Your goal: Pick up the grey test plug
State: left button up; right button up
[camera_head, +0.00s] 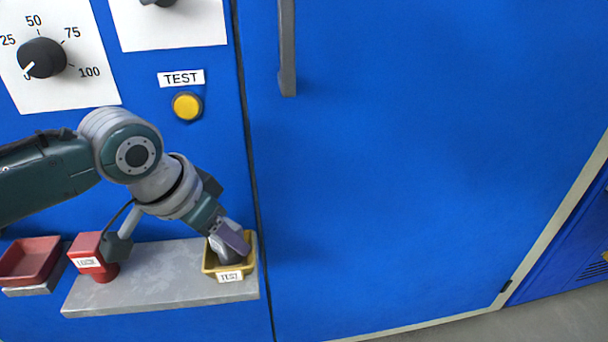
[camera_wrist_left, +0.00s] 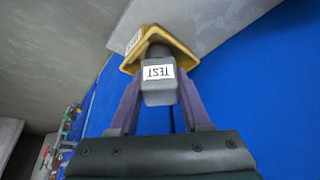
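The grey test plug (camera_head: 221,252) stands in a small yellow tray (camera_head: 249,265) labelled TEST, at the right end of a grey shelf. In the left wrist view the plug (camera_wrist_left: 158,90) shows its TEST label upside down, with the yellow tray (camera_wrist_left: 178,46) around its far end. My left gripper (camera_head: 232,241) reaches down into the tray. In the wrist view its two purple fingers (camera_wrist_left: 158,98) lie on either side of the plug, very close to it. Whether they press on it I cannot tell. My right gripper is in neither view.
A red block (camera_head: 87,245) with a white label stands on the shelf (camera_head: 160,280), left of the tray. A red tray (camera_head: 30,260) is farther left. Behind are a blue cabinet with a dial (camera_head: 42,58), a yellow TEST button (camera_head: 187,106) and a door handle (camera_head: 288,50).

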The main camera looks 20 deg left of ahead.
pick_arm(q)
grip_shut()
jog(key=shift+r, duration=0.1)
